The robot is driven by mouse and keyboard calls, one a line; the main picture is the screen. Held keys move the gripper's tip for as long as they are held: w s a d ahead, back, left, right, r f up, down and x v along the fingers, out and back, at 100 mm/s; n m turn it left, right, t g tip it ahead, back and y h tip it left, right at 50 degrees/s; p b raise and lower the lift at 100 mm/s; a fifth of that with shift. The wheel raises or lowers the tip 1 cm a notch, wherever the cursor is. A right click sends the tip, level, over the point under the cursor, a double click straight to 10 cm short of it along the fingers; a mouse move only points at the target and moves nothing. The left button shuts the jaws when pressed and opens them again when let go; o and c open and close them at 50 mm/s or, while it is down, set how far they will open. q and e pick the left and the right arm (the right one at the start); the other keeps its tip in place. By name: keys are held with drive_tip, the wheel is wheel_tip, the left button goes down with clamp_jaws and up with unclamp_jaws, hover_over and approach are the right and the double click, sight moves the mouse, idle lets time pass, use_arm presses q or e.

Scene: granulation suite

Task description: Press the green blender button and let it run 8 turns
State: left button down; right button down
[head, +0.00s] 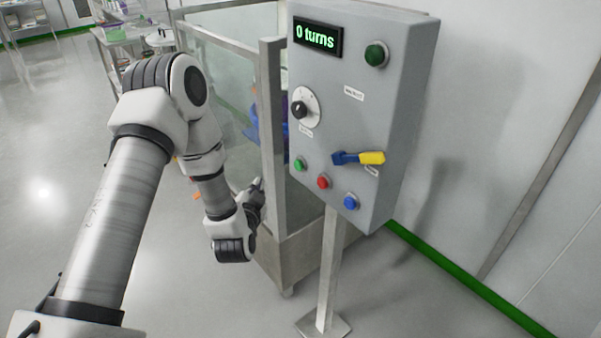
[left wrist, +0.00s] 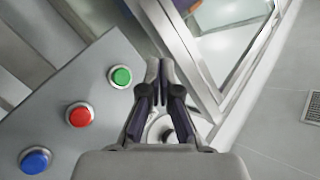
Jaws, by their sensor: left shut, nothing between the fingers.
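The green button (head: 300,164) is the leftmost of the lower buttons on the grey control box, and it also shows in the left wrist view (left wrist: 121,76), left of my fingertips. The display (head: 318,37) reads "0 turns". My left gripper (head: 260,186) is shut and empty, to the left of the box and a little lower than the green button in the head view. In the left wrist view its closed fingers (left wrist: 160,66) appear beside the button, with a visible gap. My right gripper is not in view.
The box also carries a red button (head: 323,182), a blue button (head: 350,202), a black dial (head: 300,108), a dark green lamp (head: 376,54) and a blue-yellow lever (head: 358,158). A metal-framed clear guard (head: 272,120) stands close beside my left gripper. A post (head: 328,270) supports the box.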

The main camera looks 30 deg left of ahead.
sight(299, 165)
use_arm(q)
drive_tip(key=w+d+b, duration=0.2)
drive_tip(key=w+d, duration=0.1)
drive_tip(key=w, duration=0.5)
drive_tip(key=shift+d, duration=0.4)
drive_tip(key=shift+w+r, duration=0.1)
idle(1.1)
drive_tip(key=shift+w+d, duration=0.15)
drive_tip(key=shift+w, duration=0.2)
